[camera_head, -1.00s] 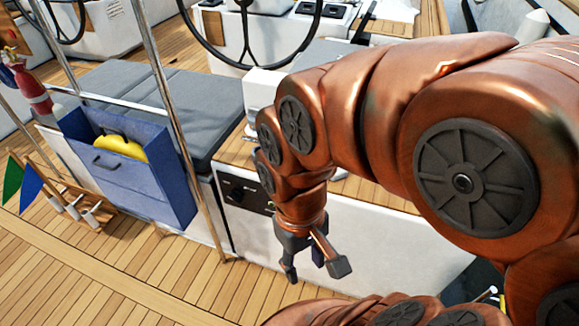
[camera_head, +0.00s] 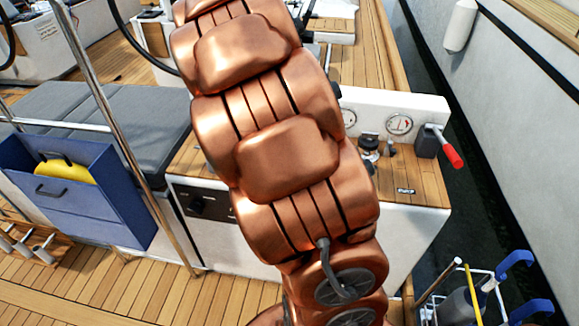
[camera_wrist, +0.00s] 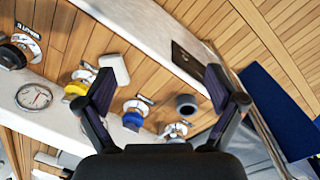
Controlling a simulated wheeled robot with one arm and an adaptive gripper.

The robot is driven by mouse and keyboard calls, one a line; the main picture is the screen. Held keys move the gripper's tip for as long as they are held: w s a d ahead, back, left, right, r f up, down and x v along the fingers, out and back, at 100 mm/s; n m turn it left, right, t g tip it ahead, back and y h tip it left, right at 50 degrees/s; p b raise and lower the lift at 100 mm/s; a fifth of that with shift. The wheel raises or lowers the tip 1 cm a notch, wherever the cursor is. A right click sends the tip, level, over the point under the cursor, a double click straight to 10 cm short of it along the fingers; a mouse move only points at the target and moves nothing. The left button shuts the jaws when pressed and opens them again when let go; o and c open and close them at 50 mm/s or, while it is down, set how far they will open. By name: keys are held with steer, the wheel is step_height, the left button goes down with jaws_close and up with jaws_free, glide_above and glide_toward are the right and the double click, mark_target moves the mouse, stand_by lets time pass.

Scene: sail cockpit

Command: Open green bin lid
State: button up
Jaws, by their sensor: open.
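I see no green bin and no green lid in either current view. My gripper (camera_wrist: 160,84) shows in the wrist view with its two dark fingers spread wide and nothing between them. It is above a wooden console top (camera_wrist: 60,42) with several winch-like fittings on it. In the head view my copper arm rises through the middle and hides part of the console; the gripper itself is out of that frame.
The console in the head view carries a round gauge (camera_head: 399,124) and a red-handled lever (camera_head: 449,152). A blue box (camera_head: 80,203) with a yellow thing hangs at left beside steel rails. A rack (camera_head: 478,298) stands at lower right.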

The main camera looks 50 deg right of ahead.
steer(key=shift+n+t, duration=0.3)
steer(key=shift+n, duration=0.2)
steer(key=w+d+f, duration=0.3)
steer(key=d+f, duration=0.1)
steer(key=d, duration=0.2)
steer(key=w+d+f, duration=0.3)
steer(key=d+f, duration=0.1)
steer(key=d, duration=0.1)
steer(key=w+d+f+b, duration=0.1)
steer(key=w+d+f, duration=0.1)
steer(key=d+f, duration=0.2)
steer(key=shift+w+d+f, duration=0.2)
steer(key=shift+d, duration=0.5)
steer(key=shift+w+d+f, duration=0.2)
steer(key=shift+d, duration=0.45)
steer(key=shift+d+f+y, duration=0.25)
steer(key=shift+f+y, duration=0.05)
steer(key=shift+f, duration=0.15)
steer(key=shift+w+f, duration=0.1)
steer(key=shift+f, duration=0.25)
steer(key=shift+f+p, duration=1.1)
steer(key=shift+f, duration=2.3)
steer(key=shift+c, duration=0.3)
steer(key=c, duration=1.2)
steer(key=shift+r, duration=0.1)
